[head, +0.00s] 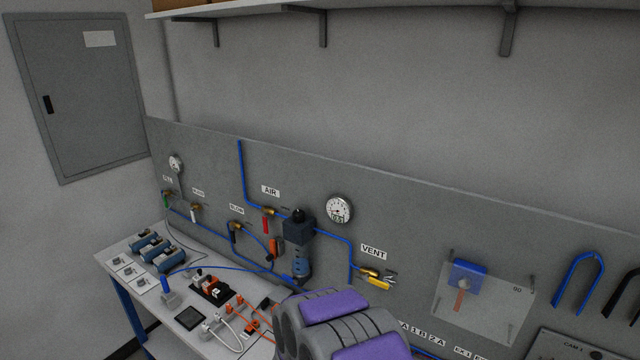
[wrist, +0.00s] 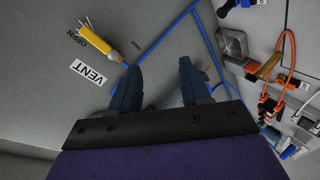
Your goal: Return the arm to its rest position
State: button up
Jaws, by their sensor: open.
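My arm, grey with purple panels, rises at the bottom centre of the head view; the fingers do not show there. In the wrist view my gripper (wrist: 158,88) is open, its two dark fingers apart with nothing between them. Beyond the fingers is the grey panel with a blue air line. The yellow VENT valve handle (wrist: 92,38) is left of the fingers in the wrist view, apart from them. It also shows right of centre in the head view (head: 378,283).
A white bench (head: 150,293) with connectors and cables stands at the lower left. The panel (head: 420,225) carries gauges, valves, a dark blue regulator (head: 298,230) and blue tubes. A shelf (head: 400,10) overhangs above. A grey cabinet (head: 85,120) is on the left wall.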

jog(key=s+a+r+m+g+y+b, duration=0.1)
jog(key=s+a+r+g+y+b, duration=0.2)
jog(key=s, duration=0.4)
jog(key=s+a+m+g+y+b, duration=0.1)
jog(key=s+m+g+y+b, duration=0.1)
jog(key=s+g+y+b, duration=0.3)
jog(key=s+d+m+g+h+b, duration=0.1)
jog(key=s+d, duration=0.3)
jog(key=s, duration=0.7)
jog(key=s+d+m+g+h+b, duration=0.1)
jog(key=s+d, duration=0.4)
jog(key=s, duration=0.6)
jog(key=s+d+m+g+h+b, duration=0.1)
jog(key=s+d+g+b, duration=0.3)
jog(key=s, duration=0.7)
jog(key=shift+d+r+m, duration=0.15)
jog(key=shift+d+m, duration=0.15)
jog(key=shift+m, duration=0.6)
